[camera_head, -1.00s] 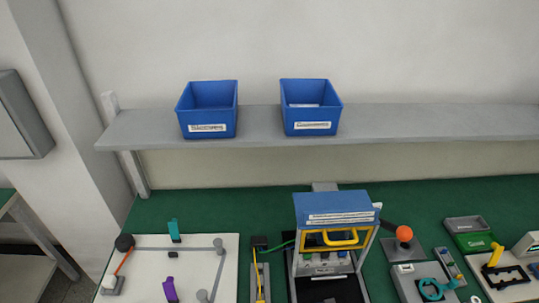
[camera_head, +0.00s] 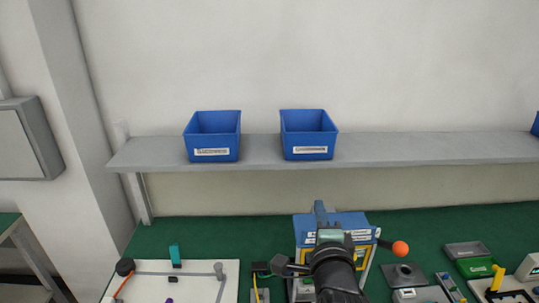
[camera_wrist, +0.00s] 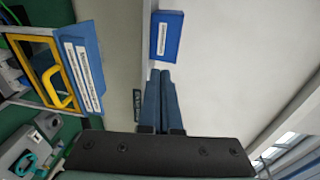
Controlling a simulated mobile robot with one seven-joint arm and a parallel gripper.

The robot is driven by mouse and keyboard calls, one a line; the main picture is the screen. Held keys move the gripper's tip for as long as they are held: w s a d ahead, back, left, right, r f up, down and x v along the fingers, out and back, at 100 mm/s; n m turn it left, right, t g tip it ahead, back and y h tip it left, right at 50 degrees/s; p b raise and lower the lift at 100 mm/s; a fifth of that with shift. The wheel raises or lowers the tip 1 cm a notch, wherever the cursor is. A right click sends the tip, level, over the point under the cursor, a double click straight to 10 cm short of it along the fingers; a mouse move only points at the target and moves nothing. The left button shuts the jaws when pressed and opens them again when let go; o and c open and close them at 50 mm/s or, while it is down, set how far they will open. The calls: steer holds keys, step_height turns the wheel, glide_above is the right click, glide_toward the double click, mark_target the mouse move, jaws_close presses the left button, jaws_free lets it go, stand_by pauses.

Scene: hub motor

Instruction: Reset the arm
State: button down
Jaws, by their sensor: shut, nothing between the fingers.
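My gripper (camera_wrist: 160,102) shows in the wrist view as two blue-grey fingers pressed together, with nothing between them. In the head view my gripper (camera_head: 319,210) points up and away, in front of the blue-topped fixture (camera_head: 350,222) at the bottom centre. My wrist hides part of that fixture. In the wrist view the fixture (camera_wrist: 78,65) is at the left, with its yellow handle (camera_wrist: 55,88). My fingers appear apart from it, with the wall and shelf beyond them.
Two blue bins, the left one (camera_head: 212,146) and the right one (camera_head: 308,144), stand on a grey shelf (camera_head: 420,148) above the green bench (camera_head: 190,228). A lever with an orange ball (camera_head: 400,248) is right of the fixture. A white board (camera_head: 205,285) lies at left.

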steer(key=s+a+r+n+t+b, duration=0.1)
steer(key=a+r+n+t, duration=0.15)
steer(key=r, duration=0.45)
steer(key=s+a+r+n+t, duration=0.1)
steer(key=r+n, duration=0.3)
steer(key=r, duration=0.2)
steer(key=s+a+r+n+t, duration=0.2)
steer(key=s+r+n, duration=0.2)
steer(key=s+r, duration=0.2)
steer(key=s+a+r+n+t+b, duration=0.1)
steer(key=s+a+r+n+t, duration=0.1)
steer(key=s+r+n, duration=0.2)
steer(key=s+a+r+n+t+b, duration=0.1)
steer(key=s+a+r+n+t, duration=0.1)
steer(key=s+r, duration=0.8)
step_height(320, 180, up, 3)
steer(key=shift+s+a+r+n+t+y, duration=0.15)
steer(key=shift+a+n+t+y, duration=0.15)
steer(key=shift+n+t, duration=0.45)
steer(key=shift+g, duration=0.3)
